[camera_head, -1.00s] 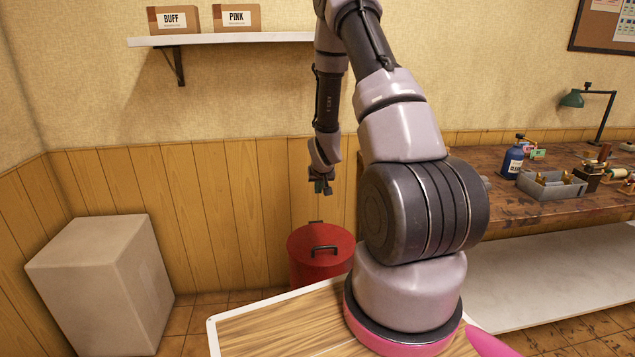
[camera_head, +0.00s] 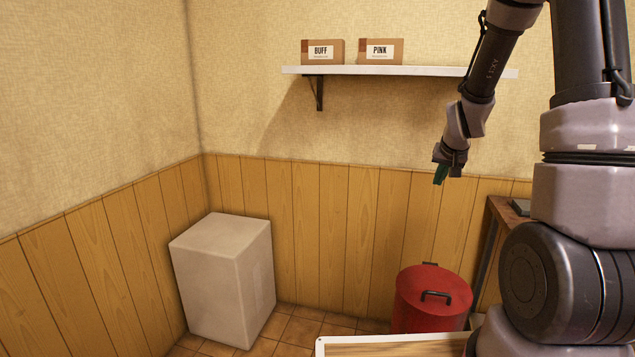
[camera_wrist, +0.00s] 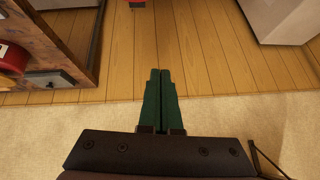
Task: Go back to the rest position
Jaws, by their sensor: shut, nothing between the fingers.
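My gripper (camera_head: 441,174) hangs in the air in the head view, above and to the left of the workbench's end and clear of the wall shelf. Its green fingers (camera_wrist: 160,98) also show in the wrist view. They lie side by side, shut with nothing between them. My gripper touches nothing that I can see.
A red lidded bin (camera_head: 432,298) stands on the floor below my gripper. A pale block (camera_head: 222,280) stands at the left corner. A white shelf (camera_head: 400,71) holds a BUFF box (camera_head: 322,52) and a PINK box (camera_head: 381,51). The workbench (camera_head: 497,212) is mostly hidden behind my arm.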

